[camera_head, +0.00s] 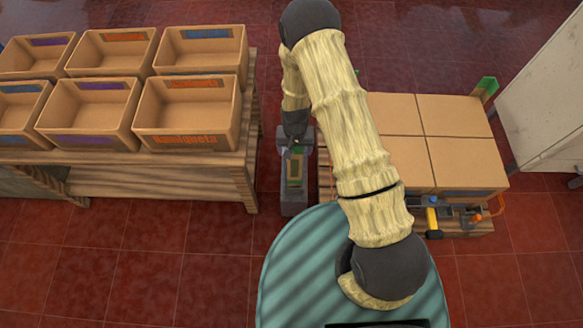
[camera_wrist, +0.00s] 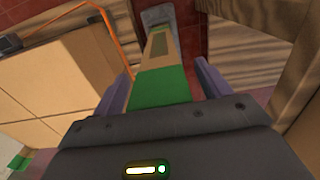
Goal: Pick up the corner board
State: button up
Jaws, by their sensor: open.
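A corner board, brown with green ends, shows in the wrist view (camera_wrist: 158,88), running between my fingers toward a grey holder (camera_wrist: 157,15). In the head view the board (camera_head: 294,170) is by the grey holder (camera_head: 294,206), in the gap between the bench and the pallet. My gripper (camera_wrist: 162,84) is open, with one finger on each side of the board's near green end and visible space beside it. In the head view my arm hides part of this area. I cannot tell how the board sits in the holder.
A wooden bench (camera_head: 215,170) with several cardboard bins stands left. On the right, cardboard boxes (camera_head: 465,160) sit on a pallet (camera_head: 465,225), with another green corner piece (camera_head: 487,88) at the far corner. Tools (camera_head: 432,218) and an orange strap (camera_head: 500,203) lie at its front. Red floor is clear in front.

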dwell(0.3)
jog(key=c, duration=1.1)
jog(key=shift+o, duration=0.2)
notch_tip(320, 180, up, 10)
jog(key=shift+r+p, duration=0.1)
jog(key=shift+p, duration=0.25)
jog(key=w+d+r, duration=0.2)
jog(key=d+r, duration=0.1)
jog(key=d, duration=0.3)
jog(key=w+d+r, duration=0.2)
jog(key=d+r, duration=0.1)
jog(key=d, duration=0.4)
jog(key=shift+w, duration=0.2)
jog(key=shift+d, duration=0.15)
